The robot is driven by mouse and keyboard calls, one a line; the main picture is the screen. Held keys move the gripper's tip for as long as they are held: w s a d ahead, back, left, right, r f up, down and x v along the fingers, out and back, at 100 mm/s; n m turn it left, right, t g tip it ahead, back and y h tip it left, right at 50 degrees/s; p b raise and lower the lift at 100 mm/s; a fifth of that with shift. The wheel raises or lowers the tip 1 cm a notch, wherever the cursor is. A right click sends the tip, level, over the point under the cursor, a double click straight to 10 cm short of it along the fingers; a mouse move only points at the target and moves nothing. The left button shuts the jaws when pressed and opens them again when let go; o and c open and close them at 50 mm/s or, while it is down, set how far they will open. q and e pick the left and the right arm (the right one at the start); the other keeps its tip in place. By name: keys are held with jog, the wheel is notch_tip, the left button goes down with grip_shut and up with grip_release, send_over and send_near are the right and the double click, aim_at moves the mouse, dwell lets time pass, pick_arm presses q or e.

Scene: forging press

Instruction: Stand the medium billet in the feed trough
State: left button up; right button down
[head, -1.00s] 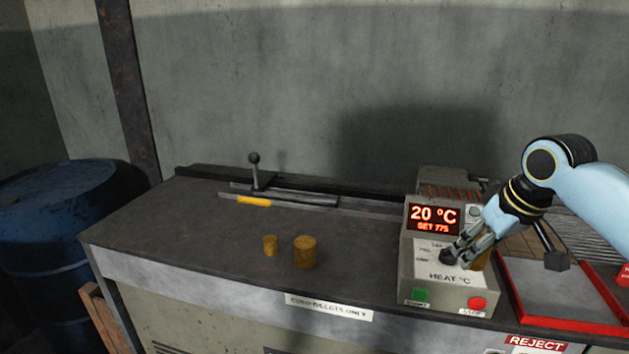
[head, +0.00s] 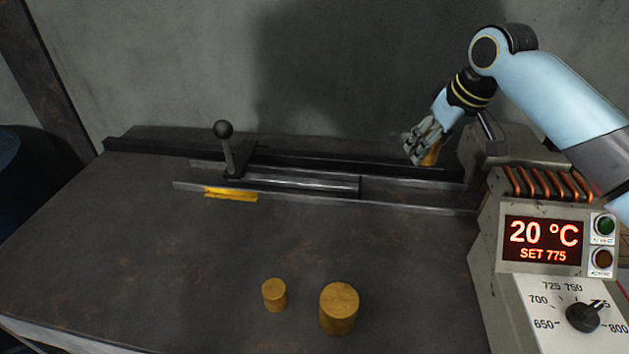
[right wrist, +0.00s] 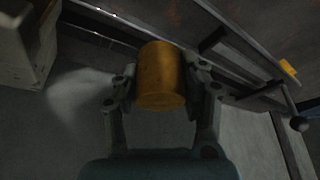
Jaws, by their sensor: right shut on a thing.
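My right gripper (head: 424,146) is shut on a yellow-brown cylindrical billet (head: 432,156), mostly hidden by the fingers in the head view. In the right wrist view the same billet (right wrist: 160,76) sits between both fingers. The gripper is above the back of the bench, near the right end of the feed trough (head: 300,184), a long channel between metal rails. The billet looks clear of the trough. Two other billets stand upright on the bench: a small one (head: 274,295) and a larger one (head: 339,308). My left gripper is not in view.
A lever with a black ball knob (head: 223,130) rises at the trough's left part, beside a yellow marking (head: 231,194). The heater box (head: 540,235) reads 20 °C, SET 775, at the right. The bench left of the billets is clear.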

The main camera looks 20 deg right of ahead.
jog(key=shift+w+f, duration=0.3)
jog(key=shift+w, duration=0.15)
send_over(407, 194)
jog(key=s, duration=0.1)
notch_tip(407, 194, down, 6)
jog(key=shift+s+r, duration=0.1)
jog(key=shift+r, duration=0.05)
jog(key=shift+f, duration=0.3)
notch_tip(407, 194, down, 3)
jog(key=shift+s+f, duration=0.1)
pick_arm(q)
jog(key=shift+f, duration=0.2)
pick_arm(e)
jog(key=shift+f, duration=0.1)
jog(key=shift+f, duration=0.15)
jog(key=c, duration=1)
grip_release()
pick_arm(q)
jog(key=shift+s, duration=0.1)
